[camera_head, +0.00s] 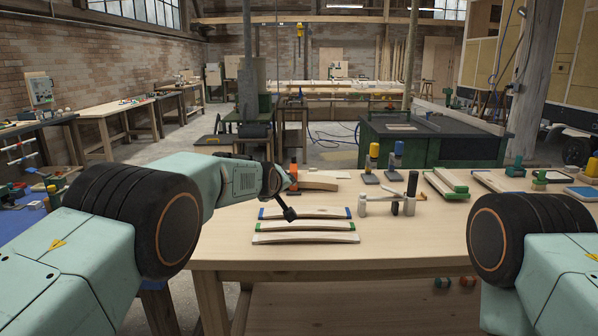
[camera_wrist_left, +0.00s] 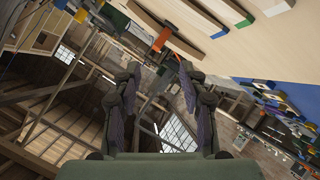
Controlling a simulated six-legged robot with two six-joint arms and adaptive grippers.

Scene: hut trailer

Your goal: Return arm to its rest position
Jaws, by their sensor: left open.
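My left arm comes in from the left in the head view. Its gripper (camera_head: 291,194) is above the table (camera_head: 410,235), near several curved wooden pieces (camera_head: 304,238) with blue and green ends. In the left wrist view, the left gripper (camera_wrist_left: 160,88) has its two dark fingers spread apart with nothing between them. That view is strongly tilted. Part of my right arm shows at the right edge of the head view; its gripper is out of the picture.
An orange-topped tool (camera_head: 293,172) stands just behind the left gripper. Blue and yellow bottles (camera_head: 397,155), a black-handled tool (camera_head: 411,190) and green-ended wooden pieces (camera_head: 446,184) are farther right. The front right of the tabletop is clear.

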